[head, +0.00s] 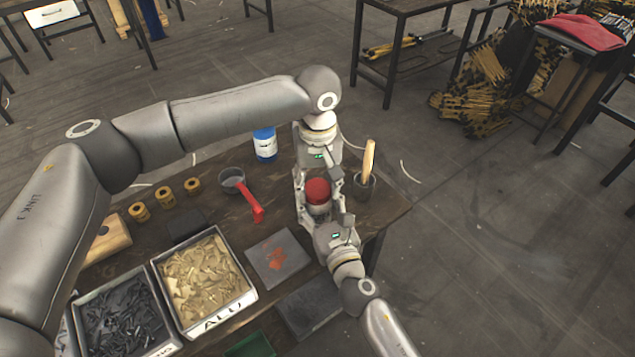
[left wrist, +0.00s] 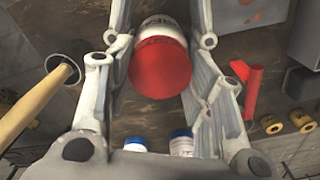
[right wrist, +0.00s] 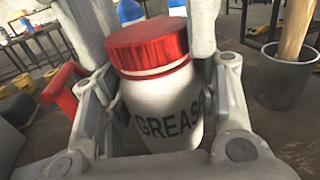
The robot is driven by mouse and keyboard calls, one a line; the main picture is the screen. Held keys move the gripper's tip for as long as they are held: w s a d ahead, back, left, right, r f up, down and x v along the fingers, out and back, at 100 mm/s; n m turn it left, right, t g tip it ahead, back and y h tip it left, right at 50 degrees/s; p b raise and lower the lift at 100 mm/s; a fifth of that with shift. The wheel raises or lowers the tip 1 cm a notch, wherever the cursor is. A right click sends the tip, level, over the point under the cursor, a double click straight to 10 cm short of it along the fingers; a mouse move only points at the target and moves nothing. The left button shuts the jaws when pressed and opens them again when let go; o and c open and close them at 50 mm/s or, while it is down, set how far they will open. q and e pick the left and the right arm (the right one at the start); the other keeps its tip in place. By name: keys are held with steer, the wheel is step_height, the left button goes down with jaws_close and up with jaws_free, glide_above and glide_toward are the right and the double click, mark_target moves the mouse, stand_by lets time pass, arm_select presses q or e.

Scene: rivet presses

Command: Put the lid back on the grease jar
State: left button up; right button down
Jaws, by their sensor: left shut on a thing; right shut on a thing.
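The white grease jar (head: 319,209) is upright above the right end of the bench. It fills the right wrist view (right wrist: 165,110), with its GREASE lettering facing me. The red lid (head: 318,189) sits level at its mouth, with a thin pale band under the lid in the right wrist view; I cannot tell if it is fully seated. My left gripper (head: 317,183), reaching in from the far side, is shut on the lid, which shows in the left wrist view (left wrist: 160,68). My right gripper (head: 320,212), from the near side, is shut on the jar body.
A dark cup with a wooden-handled tool (head: 366,184) stands close right. Bins of parts (head: 208,275), a stained grey plate (head: 277,257) and yellow rings (head: 165,197) occupy the bench.

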arm_select(q)
steer(key=m, duration=0.6)
steer(key=shift+m, duration=0.3)
steer(key=m, duration=1.7)
steer(key=o, duration=1.2)
step_height(320, 180, up, 12)
steer(key=shift+f, duration=0.1)
